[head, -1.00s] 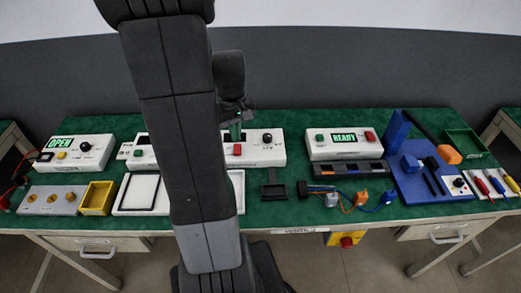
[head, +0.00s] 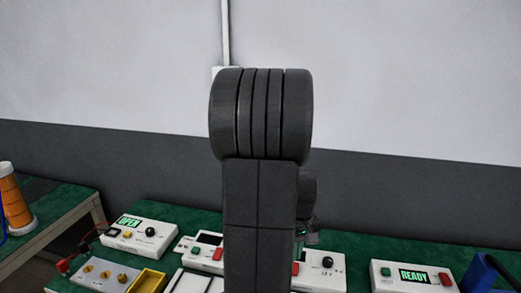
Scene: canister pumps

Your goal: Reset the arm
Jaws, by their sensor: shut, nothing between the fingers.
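My arm stands upright in the middle of the head view, its dark links covering part of the bench. My gripper (head: 309,237) shows only in part, low at the right side of the arm, over the white device box (head: 328,281) with a red button and a black knob. It is shut and holds nothing. Its fingertips are largely hidden.
The green bench (head: 358,246) carries a white box reading OPEN (head: 139,233), a grey panel with yellow knobs (head: 104,275), a yellow tray (head: 151,281) and a box reading READY (head: 412,277). A wall rises behind.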

